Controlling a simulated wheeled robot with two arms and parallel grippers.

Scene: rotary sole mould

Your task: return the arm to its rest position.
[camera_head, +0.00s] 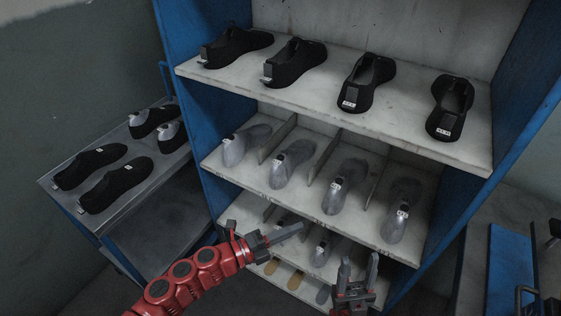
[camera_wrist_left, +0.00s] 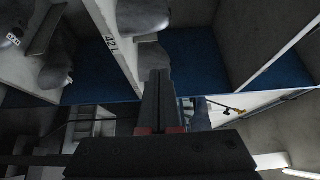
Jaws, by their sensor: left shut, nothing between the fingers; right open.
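My red left arm (camera_head: 185,280) comes in from the lower left of the head view. Its left gripper (camera_head: 288,231) points right, in front of the lower part of the blue-sided rack. The gripper is shut and empty. In the left wrist view its closed fingers (camera_wrist_left: 157,100) point up the picture, with shelf undersides and grey lasts beyond. My right gripper (camera_head: 358,272) is at the bottom centre-right of the head view, with its fingers up and apart, holding nothing. Whether the left fingers touch the rack cannot be told.
The rack's upper shelf (camera_head: 330,88) holds several black shoes. The middle shelf (camera_head: 325,204) holds several grey lasts between dividers; more lasts and soles lie below. A grey cart (camera_head: 145,200) with black shoes stands left. A table with a blue panel (camera_head: 510,270) is at right.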

